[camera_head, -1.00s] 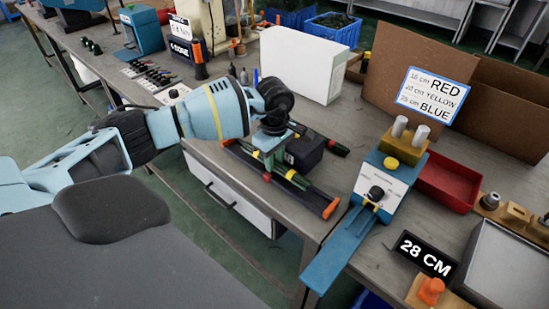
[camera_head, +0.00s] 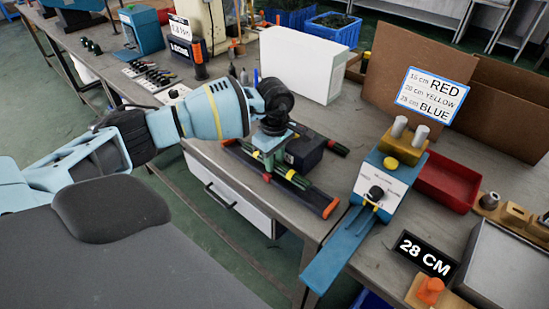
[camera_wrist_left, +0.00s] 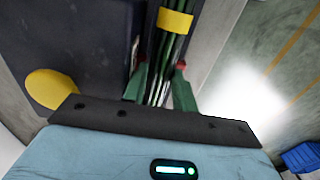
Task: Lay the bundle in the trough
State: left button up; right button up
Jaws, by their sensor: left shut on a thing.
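The bundle of green cables (camera_wrist_left: 172,55) with a yellow band (camera_wrist_left: 175,22) runs between the two green, red-tipped fingers of my left gripper (camera_wrist_left: 164,72). In the head view the bundle (camera_head: 297,180) lies along the dark trough (camera_head: 318,198), which has orange-red ends. The wrist view shows dark trough walls on both sides of the cables. My left gripper (camera_head: 267,160) points down over the trough and is shut on the bundle. Whether the bundle touches the trough floor is hidden. My right gripper is not in view.
A dark box (camera_head: 304,150) stands right behind the trough. A blue device (camera_head: 378,190) with a knob and long blue arm is to the right. A red bin (camera_head: 447,182), a white case (camera_head: 302,65) and a "28 CM" display (camera_head: 425,254) are on the bench.

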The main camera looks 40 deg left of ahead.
aim_at(275, 161)
pick_arm(q)
jog(key=shift+f+b, duration=0.45)
jog(key=shift+f, duration=0.45)
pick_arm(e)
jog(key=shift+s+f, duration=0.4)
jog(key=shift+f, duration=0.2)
pick_arm(q)
jog(key=o, duration=1.1)
jog(key=shift+s+r, duration=0.1)
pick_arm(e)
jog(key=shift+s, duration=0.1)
pick_arm(q)
jog(key=shift+r, duration=0.1)
notch_tip(275, 161, up, 8)
jog(key=shift+f, duration=0.1)
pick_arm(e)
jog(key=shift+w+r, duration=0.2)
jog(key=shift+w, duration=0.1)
pick_arm(q)
jog(key=shift+s+f, duration=0.1)
jog(key=shift+f, duration=0.1)
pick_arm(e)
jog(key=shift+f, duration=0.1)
